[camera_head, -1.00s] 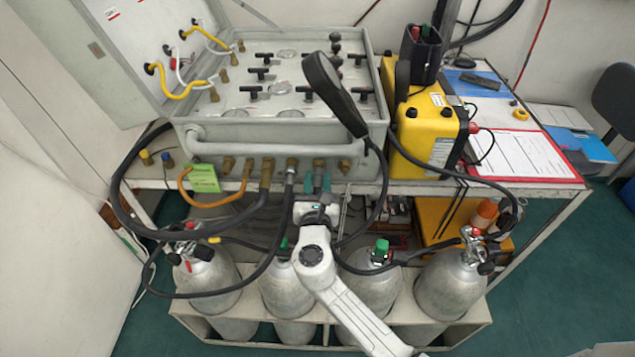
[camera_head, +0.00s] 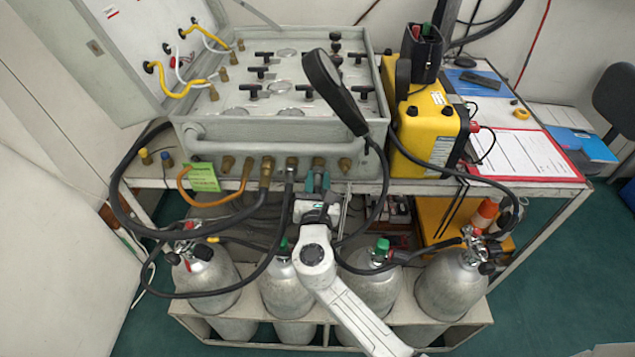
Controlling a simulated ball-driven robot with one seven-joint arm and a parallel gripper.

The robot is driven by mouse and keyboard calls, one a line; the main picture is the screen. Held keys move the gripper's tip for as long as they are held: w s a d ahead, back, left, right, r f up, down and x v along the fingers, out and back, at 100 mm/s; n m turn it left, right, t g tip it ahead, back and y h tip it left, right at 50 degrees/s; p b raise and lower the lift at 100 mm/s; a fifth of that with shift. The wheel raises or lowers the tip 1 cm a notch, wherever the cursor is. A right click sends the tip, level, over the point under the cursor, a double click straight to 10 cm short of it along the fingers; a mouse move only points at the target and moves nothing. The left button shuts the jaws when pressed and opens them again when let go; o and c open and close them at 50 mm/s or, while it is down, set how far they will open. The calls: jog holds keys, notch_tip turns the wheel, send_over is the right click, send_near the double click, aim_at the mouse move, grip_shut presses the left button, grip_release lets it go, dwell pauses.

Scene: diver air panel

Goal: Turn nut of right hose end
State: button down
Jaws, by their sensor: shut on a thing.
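My gripper (camera_head: 318,182) is at the front of the grey air panel (camera_head: 225,160), with its teal fingers pointing up toward the row of brass fittings. The fingers are shut on the nut of the right hose end, just below a brass fitting (camera_head: 318,163). The nut itself is mostly hidden between the fingers and behind my wrist, so its angle cannot be told. Just left of the gripper, a black hose (camera_head: 287,205) hangs from another fitting (camera_head: 291,165). A free brass fitting (camera_head: 345,165) is close on the right.
A thick black hose (camera_head: 125,205) and an orange hose (camera_head: 183,183) join fittings farther left, near a green tag (camera_head: 204,177). A black handset (camera_head: 333,92) leans over the panel's front right. Grey cylinders (camera_head: 288,290) stand below. A yellow box (camera_head: 425,130) is at right.

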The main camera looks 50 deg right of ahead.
jog(key=shift+f+m+b, duration=0.1)
jog(key=shift+m+b, duration=0.25)
jog(key=shift+m, duration=0.05)
jog(key=m+b, duration=0.3)
jog(key=b, duration=0.1)
jog(key=shift+f+m+t, duration=0.15)
jog(key=shift+m+t, duration=0.15)
jog(key=shift+m, duration=0.1)
jog(key=m+b, duration=1.2)
jog(key=shift+f+t+b, duration=0.1)
jog(key=shift+t+b, duration=0.2)
jog(key=shift+t, duration=0.1)
jog(key=m+b, duration=0.4)
jog(key=m, duration=0.1)
jog(key=shift+b, duration=0.3)
jog(key=shift+r, duration=0.2)
jog(key=c, duration=0.8)
grip_release()
jog(key=shift+r, duration=0.1)
jog(key=shift+c, duration=0.2)
